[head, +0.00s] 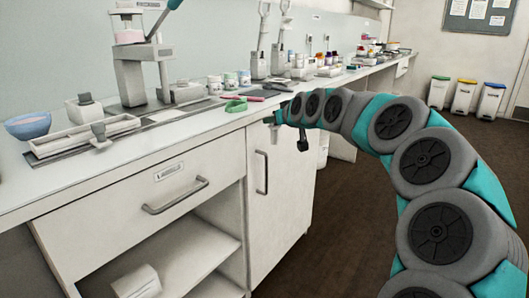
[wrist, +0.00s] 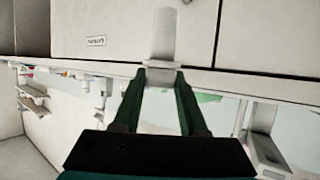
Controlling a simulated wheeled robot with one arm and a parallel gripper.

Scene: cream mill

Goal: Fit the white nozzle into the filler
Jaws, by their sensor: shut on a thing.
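The white nozzle (wrist: 163,38) is between the fingertips of my gripper (wrist: 163,82) in the wrist view. It is a pale tube with a wider collar near the fingers. In the head view my gripper (head: 273,119) is small, in front of the counter edge, and the nozzle (head: 274,134) hangs below it against the cabinet front. A grey stand with a pink-filled cup on top and a lever, which looks like the filler (head: 130,75), stands on the counter at the upper left, well apart from my gripper. I cannot make out its outlet.
The counter (head: 60,185) runs along the wall, with drawers and an open shelf below. Three bins (head: 464,95) stand at the back right. The brown floor is open.

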